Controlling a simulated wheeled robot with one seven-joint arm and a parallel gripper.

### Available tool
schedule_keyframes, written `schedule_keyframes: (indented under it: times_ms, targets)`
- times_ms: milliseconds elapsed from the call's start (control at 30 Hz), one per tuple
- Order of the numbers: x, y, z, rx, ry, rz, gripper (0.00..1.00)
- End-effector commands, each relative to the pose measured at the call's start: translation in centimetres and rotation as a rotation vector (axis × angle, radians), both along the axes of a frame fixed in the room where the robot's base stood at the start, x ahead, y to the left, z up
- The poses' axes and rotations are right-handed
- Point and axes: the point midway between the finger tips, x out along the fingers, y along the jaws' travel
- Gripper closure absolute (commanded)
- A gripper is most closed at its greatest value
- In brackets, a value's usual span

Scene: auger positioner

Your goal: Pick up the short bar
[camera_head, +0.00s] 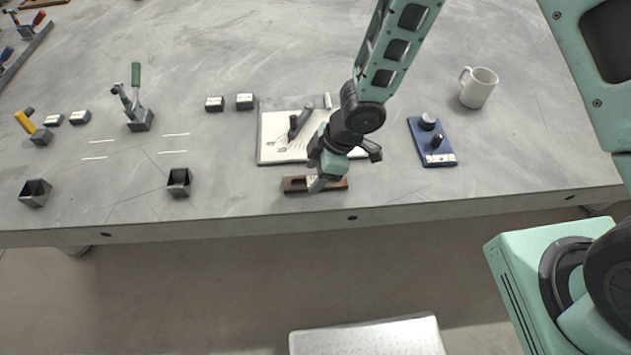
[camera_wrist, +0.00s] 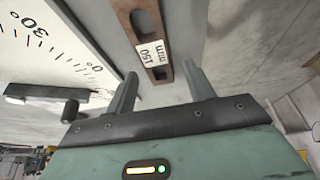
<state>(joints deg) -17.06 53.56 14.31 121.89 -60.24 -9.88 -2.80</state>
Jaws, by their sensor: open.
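The short bar is a brown bar (camera_wrist: 143,18) with a slot and a white label reading 150 mm. In the head view the bar (camera_head: 296,186) lies near the table's front edge, partly hidden by my gripper. My gripper (camera_head: 346,170) is open above it. In the wrist view the two fingers of my gripper (camera_wrist: 159,73) are apart and empty, with the near end of the bar showing between and beyond them. I cannot tell how far the fingertips are above the bar.
A white angle board (camera_head: 275,150) with a dark lever lies just behind the bar. A blue block with knobs (camera_head: 432,147) and a white mug (camera_head: 478,88) stand to the right. Small dark bins (camera_head: 179,182) stand left. The table between is clear.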

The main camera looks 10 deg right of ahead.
Motion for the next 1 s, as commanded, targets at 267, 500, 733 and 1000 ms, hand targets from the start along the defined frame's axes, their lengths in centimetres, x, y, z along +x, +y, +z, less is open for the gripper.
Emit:
schedule_keyframes:
  times_ms: [267,500,733,1000]
  targets:
    - [0.0,1.1,-2.5,0.0,0.0,0.001,0.47]
    - [0.0,1.1,-2.5,0.0,-0.001,0.0,0.55]
    - [0.0,1.2,-2.5,0.0,-0.001,0.0,1.0]
    - [0.1,1.1,-2.1,0.001,-0.001,-0.002,1.0]
